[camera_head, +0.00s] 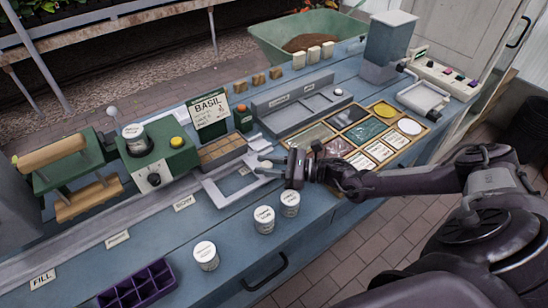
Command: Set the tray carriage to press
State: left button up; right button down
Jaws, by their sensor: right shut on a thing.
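The tray carriage (212,190) is a light grey open frame on the long rail that runs along the bench. It stands to the right of the white label (184,201), whose word is hard to read. Another small label (117,239) lies farther left, also too small to read surely, and the FILL label (43,279) is at the far left. My right gripper (276,167) is at the carriage's right side, shut on what looks like its handle; the fingers hide the grip itself. My left gripper is out of view.
A green machine with a dial (157,163) and a green roller press (62,172) stand behind the rail. White pots (206,256) and a purple cell tray (138,289) are along the front edge. A wooden case of coloured squares (365,130) lies right.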

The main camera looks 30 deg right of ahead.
jog(key=c, duration=1.1)
grip_release()
jog(key=shift+d, duration=0.1)
jog(key=b+v, duration=0.2)
jog(key=v, duration=0.5)
jog(key=shift+f, duration=0.15)
jog(key=shift+s+d, duration=0.25)
